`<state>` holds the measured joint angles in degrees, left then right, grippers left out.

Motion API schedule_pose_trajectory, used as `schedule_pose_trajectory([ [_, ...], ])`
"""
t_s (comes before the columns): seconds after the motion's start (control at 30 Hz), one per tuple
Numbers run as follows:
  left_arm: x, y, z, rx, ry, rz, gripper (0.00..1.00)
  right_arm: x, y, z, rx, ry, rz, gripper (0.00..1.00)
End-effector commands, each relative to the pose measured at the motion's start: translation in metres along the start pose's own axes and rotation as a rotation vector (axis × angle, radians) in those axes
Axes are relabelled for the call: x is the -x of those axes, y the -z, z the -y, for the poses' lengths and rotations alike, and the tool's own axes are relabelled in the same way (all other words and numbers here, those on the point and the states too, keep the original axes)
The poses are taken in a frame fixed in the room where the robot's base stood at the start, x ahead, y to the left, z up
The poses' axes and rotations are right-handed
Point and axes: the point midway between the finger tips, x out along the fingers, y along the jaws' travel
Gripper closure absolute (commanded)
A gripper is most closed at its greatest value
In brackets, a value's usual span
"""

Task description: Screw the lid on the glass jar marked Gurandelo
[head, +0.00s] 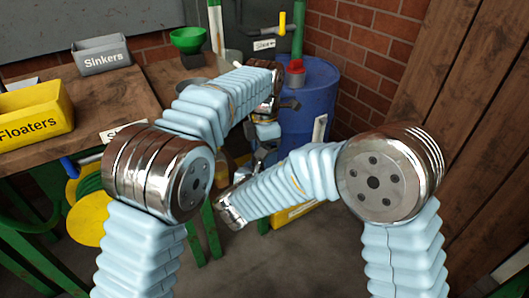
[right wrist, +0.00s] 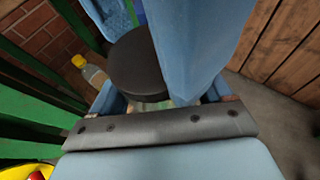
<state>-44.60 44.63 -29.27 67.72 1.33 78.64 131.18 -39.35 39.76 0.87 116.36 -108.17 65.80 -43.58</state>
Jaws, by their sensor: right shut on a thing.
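In the right wrist view a round black lid (right wrist: 137,66) sits over a pale, see-through glass jar (right wrist: 150,105), mostly hidden. My right gripper (right wrist: 160,100) is shut on the jar, a finger on each side. No marking on the jar is readable. A large light blue part of my left gripper (right wrist: 192,45) stands in front of the lid's right side; whether its fingers hold the lid is hidden. In the head view my left gripper (head: 268,130) is in front of the blue barrel, close above the right one, and my arms cover the jar and lid.
A blue barrel (head: 315,105) stands behind my grippers. On the left a wooden table (head: 135,85) holds a yellow Floaters bin (head: 35,110) and a grey Sinkers bin (head: 100,55). A yellow-capped bottle (right wrist: 92,73) stands beyond the jar. Bare floor lies in front.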

Motion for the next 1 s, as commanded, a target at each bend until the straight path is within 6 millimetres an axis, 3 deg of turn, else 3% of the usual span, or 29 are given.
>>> schedule_pose_trajectory([
  [0.33,0.002,-0.002,0.005,-0.005,0.012,-0.002,0.07,-0.002,-0.002,0.000,-0.001,0.001,0.003,1.00],
  [0.7,0.043,-0.002,0.003,-0.004,0.008,0.001,0.07,-0.002,-0.001,0.001,-0.001,0.002,0.001,1.00],
  [1.0,0.045,-0.001,0.003,-0.003,0.007,-0.001,0.04,-0.001,-0.001,0.000,-0.001,0.001,0.001,1.00],
])
